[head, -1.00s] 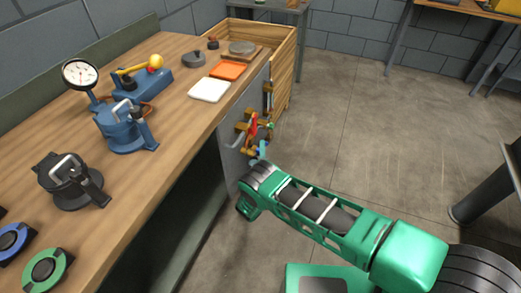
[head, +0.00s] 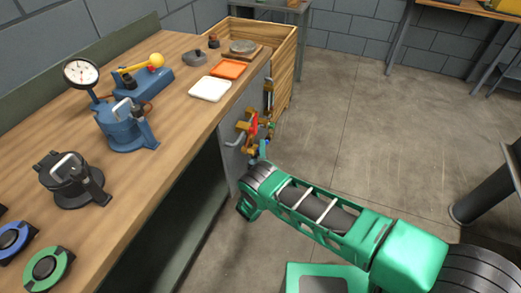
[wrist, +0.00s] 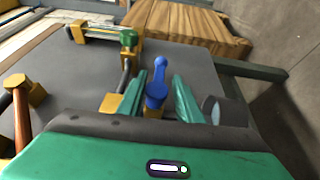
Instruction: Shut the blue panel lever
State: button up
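The blue panel lever (wrist: 157,82) has a rounded knob and stands out from the grey panel (wrist: 190,62) on a brass-coloured mount. In the wrist view, my gripper (wrist: 159,77) is open, with one green finger on each side of the lever. Small gaps show between the lever and both fingers, so it is not clamped. In the head view, my gripper (head: 262,152) is at the panel on the bench end, largely hidden by my wrist.
A red lever (head: 253,124) and other brass-mounted fittings sit close by on the panel. A green-knobbed valve (wrist: 129,38) is beyond the blue lever. A wooden crate (head: 285,75) stands past the panel. The floor to the right is open.

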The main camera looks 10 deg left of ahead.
jog(key=shift+w, duration=0.1)
jog(key=s+d, duration=0.1)
jog(key=s, duration=0.9)
jog(key=shift+s, duration=0.35)
jog(key=shift+d, duration=0.1)
jog(key=shift+c, duration=0.7)
